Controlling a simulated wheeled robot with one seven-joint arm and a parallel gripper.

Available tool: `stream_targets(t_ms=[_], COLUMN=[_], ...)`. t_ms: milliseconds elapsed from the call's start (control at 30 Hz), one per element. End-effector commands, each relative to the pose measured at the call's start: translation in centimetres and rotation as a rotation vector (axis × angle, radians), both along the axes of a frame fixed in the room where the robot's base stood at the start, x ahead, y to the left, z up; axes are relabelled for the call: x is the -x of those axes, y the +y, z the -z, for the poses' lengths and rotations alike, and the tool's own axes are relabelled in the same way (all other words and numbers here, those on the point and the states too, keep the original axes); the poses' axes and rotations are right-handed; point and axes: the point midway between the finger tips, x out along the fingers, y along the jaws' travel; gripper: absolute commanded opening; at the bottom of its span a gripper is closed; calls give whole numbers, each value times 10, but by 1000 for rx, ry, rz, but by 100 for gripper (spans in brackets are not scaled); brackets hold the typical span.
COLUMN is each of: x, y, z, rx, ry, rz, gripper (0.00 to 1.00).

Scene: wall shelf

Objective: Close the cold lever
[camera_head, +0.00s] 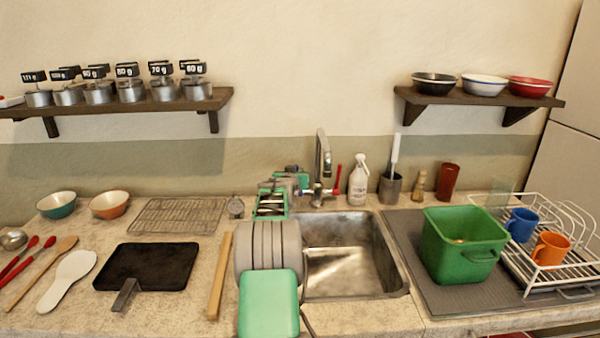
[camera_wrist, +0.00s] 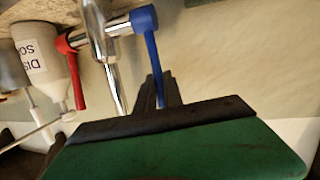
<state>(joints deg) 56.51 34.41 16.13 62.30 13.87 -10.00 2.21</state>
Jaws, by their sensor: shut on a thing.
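The blue cold lever (camera_wrist: 150,55) shows in the wrist view, joined to the right end of the chrome faucet. Its far end lies between the black fingers of my gripper (camera_wrist: 160,92), which are shut on it. The wrist picture is upside down, so the lever points up from the faucet body. In the head view, my gripper (camera_head: 303,181) is at the left side of the faucet (camera_head: 322,155) and hides the blue lever. The red lever (camera_head: 337,180) is on the faucet's other side, also upright; it shows in the wrist view (camera_wrist: 76,75).
A white soap bottle (camera_head: 358,186) and a grey utensil cup (camera_head: 390,190) stand right of the faucet. The sink (camera_head: 350,265) is empty where visible. My arm covers its left edge. A green tub (camera_head: 462,250) stands on the grey mat (camera_head: 420,285).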

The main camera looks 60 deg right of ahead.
Motion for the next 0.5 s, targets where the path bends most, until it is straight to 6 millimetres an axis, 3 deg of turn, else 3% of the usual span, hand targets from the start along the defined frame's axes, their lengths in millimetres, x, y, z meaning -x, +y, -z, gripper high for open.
stream_targets(t_ms=[167,200,433,500], x=[0,1,1,1], y=[0,-1,-1,-1], z=[0,0,-1,-1], rx=[2,2,3,3], ry=[-1,-1,-1,-1], rz=[0,1,1,1], gripper=[0,13,32,33])
